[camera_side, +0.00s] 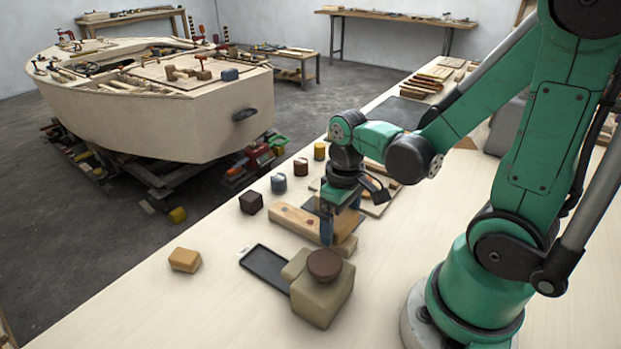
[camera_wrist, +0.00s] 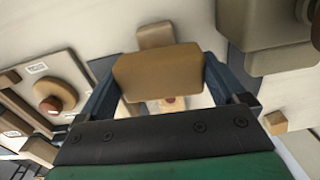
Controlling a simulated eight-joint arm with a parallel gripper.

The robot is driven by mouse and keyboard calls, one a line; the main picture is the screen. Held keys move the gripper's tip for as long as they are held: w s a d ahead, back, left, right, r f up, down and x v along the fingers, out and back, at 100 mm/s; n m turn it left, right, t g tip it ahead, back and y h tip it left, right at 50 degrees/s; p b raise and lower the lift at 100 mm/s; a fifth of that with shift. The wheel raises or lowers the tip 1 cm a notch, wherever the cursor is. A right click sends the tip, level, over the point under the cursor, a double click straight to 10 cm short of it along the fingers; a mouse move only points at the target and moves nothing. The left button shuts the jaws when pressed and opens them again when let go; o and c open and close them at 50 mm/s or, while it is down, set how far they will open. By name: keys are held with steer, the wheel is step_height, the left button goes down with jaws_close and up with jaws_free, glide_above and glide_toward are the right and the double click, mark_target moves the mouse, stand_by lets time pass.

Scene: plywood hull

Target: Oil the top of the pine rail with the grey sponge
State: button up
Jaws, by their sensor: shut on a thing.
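The pine rail (camera_side: 296,222) is a pale wooden bar lying on the bench, left of my gripper (camera_side: 340,232) in the side view. My gripper points down near its right end. In the wrist view, my gripper (camera_wrist: 172,88) has its blue fingers shut on a tan-brown block (camera_wrist: 158,70). The block looks tan rather than grey, so I cannot tell whether it is the grey sponge. A pale piece, probably the rail (camera_wrist: 155,36), shows beyond the block. The fingers partly hide the block in the side view, and I cannot tell whether it touches the rail.
A dark shallow tray (camera_side: 262,262) and an olive canister with a brown lid (camera_side: 325,266) stand in front of the rail. A small tan block (camera_side: 185,260) lies to the left.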

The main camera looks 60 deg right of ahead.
steer(key=shift+s+f, duration=0.1)
steer(key=shift+s, duration=1.15)
steer(key=shift+r, duration=0.35)
steer(key=shift+w, duration=0.1)
step_height(320, 180, up, 6)
steer(key=shift+r, duration=0.15)
